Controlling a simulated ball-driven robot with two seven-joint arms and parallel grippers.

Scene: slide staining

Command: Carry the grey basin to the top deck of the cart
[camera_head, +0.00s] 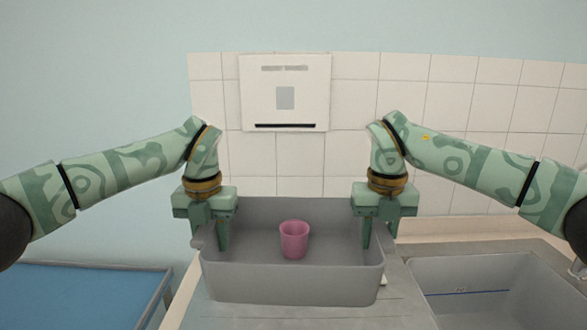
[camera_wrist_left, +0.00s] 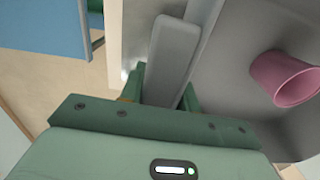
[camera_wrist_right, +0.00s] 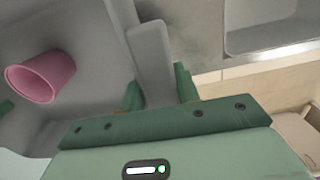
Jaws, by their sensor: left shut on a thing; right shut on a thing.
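The grey basin (camera_head: 292,283) is at the middle of the head view, over the grey counter beside the sink. A pink cup (camera_head: 294,240) stands upright inside it. My left gripper (camera_head: 222,240) is shut on the basin's left rim, and the rim (camera_wrist_left: 172,60) runs between its fingers in the left wrist view. My right gripper (camera_head: 366,238) is shut on the right rim, which also shows between the fingers in the right wrist view (camera_wrist_right: 151,60). The basin looks level. I cannot tell whether its underside touches the counter.
A sink (camera_head: 475,285) is to the right of the basin. A blue-topped surface with a raised edge (camera_head: 75,295), possibly the cart's deck, is low at the left and its visible part is clear. A white dispenser (camera_head: 285,92) hangs on the tiled wall behind.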

